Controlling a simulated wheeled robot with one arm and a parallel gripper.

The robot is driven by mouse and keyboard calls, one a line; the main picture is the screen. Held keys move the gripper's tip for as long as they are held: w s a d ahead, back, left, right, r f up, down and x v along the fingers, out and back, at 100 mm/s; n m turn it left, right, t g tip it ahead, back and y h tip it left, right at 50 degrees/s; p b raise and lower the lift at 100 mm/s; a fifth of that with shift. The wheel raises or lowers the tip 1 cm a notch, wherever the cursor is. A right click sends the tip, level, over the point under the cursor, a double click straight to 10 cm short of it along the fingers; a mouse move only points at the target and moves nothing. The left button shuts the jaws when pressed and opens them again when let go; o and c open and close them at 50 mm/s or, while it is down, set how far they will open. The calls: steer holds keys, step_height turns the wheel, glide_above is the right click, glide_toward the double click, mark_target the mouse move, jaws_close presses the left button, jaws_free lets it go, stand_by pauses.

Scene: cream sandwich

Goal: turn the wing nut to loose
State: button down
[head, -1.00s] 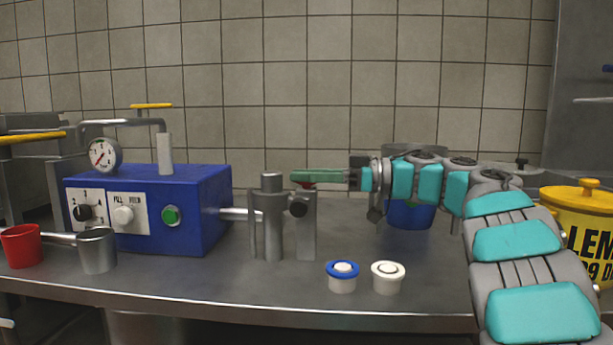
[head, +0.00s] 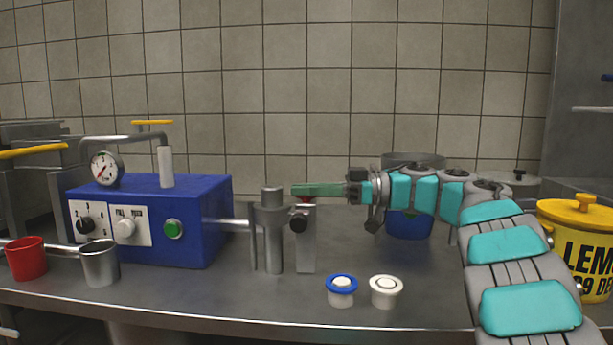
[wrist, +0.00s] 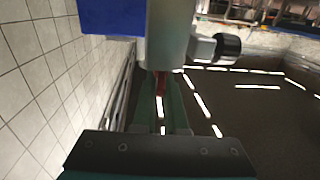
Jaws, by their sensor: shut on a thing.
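The red wing nut (head: 306,200) sits on top of the grey metal block (head: 306,245) beside the upright steel cylinder of the nozzle fitting. Only a little of its red shows in the head view, under my fingers. My gripper (head: 300,190) reaches in from the right, roughly level, with its green fingers over the block's top. In the wrist view the red nut (wrist: 160,84) shows between the two green fingers, which are shut on it. The block's black knob (head: 298,225) faces forward; it also shows in the wrist view (wrist: 227,46).
The blue machine (head: 190,240) with gauge and dials stands left, joined to the fitting by a pipe. A red cup (head: 27,260) and metal cup (head: 100,265) are at far left. Two small caps (head: 341,292) (head: 386,293) lie in front. A yellow bucket (head: 580,215) stands right.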

steer(key=shift+w+r+n+g+p, duration=0.15)
steer(key=shift+n+g+p, duration=0.4)
steer(key=shift+p, duration=0.65)
steer(key=shift+s+r+n+g+p, duration=0.1)
steer(key=shift+r+n+g+p, duration=0.15)
steer(key=shift+g+p, duration=0.7)
steer(key=shift+w+f+n+g+h+p, duration=0.1)
steer(key=shift+f+n+g+h+p, duration=0.25)
steer(key=shift+p, duration=0.8)
steer(key=shift+d+g, duration=0.1)
steer(key=shift+g, duration=0.25)
steer(key=shift+n+g+h+p, duration=0.35)
steer(key=shift+n+g+p, duration=0.3)
steer(key=shift+p, duration=0.3)
steer(key=c, duration=1)
jaws_free()
steer(key=shift+o, duration=0.2)
